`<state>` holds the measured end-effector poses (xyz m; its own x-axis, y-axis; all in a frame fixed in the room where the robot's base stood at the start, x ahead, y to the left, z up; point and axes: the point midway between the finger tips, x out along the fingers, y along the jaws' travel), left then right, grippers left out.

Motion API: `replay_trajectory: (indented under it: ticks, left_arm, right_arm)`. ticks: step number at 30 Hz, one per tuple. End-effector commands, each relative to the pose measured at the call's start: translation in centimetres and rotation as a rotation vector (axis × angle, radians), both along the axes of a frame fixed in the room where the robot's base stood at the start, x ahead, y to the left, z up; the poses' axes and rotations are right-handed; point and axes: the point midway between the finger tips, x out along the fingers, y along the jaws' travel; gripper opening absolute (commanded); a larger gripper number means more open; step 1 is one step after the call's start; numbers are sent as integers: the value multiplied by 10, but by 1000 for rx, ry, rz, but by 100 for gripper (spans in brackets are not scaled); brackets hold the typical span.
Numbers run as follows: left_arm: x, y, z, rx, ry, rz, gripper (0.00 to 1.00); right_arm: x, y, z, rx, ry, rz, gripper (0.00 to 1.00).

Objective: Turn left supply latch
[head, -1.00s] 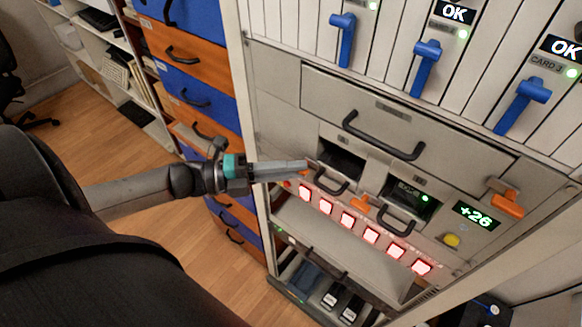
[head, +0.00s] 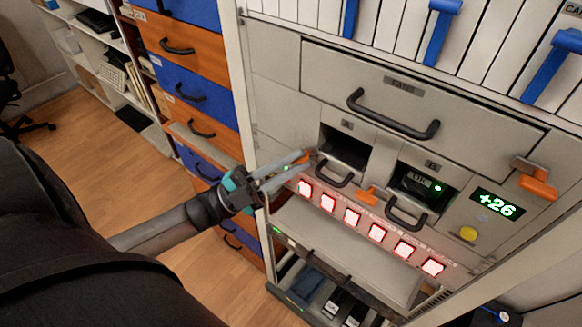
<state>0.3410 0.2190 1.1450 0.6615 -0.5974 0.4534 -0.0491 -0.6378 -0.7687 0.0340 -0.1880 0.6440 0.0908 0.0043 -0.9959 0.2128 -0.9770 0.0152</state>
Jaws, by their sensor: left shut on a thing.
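The left supply bay, marked A (head: 345,148), is a dark opening in the grey rack with a black handle (head: 334,174) below it. Its small orange latch (head: 305,156) sits at the bay's left side. My left gripper (head: 298,163) is shut on this latch, fingers pointing up and right; they hide part of it. The right supply bay B (head: 420,183) holds a unit with a lit display and a green light. Another orange latch (head: 367,196) sits between the bays. My right gripper is not in view.
A row of lit red-white buttons (head: 352,216) runs below the bays. A wide drawer (head: 455,122) with a black handle is above. A +26 display (head: 497,203), a yellow button (head: 468,233) and an orange handle (head: 537,182) are at right. Blue and orange drawers (head: 188,88) stand left.

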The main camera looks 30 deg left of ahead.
Motion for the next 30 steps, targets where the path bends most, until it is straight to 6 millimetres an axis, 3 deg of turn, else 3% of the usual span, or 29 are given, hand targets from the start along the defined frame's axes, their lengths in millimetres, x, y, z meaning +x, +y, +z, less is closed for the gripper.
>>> replay_trajectory:
  ticks: [12, 30]
  left_arm:
    - [0, -4, -5, -399, 34, 2, 0]
    - [-1, -8, -5, -822, 70, 1, 0]
  right_arm:
    - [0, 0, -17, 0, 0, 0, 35]
    - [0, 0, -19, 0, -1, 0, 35]
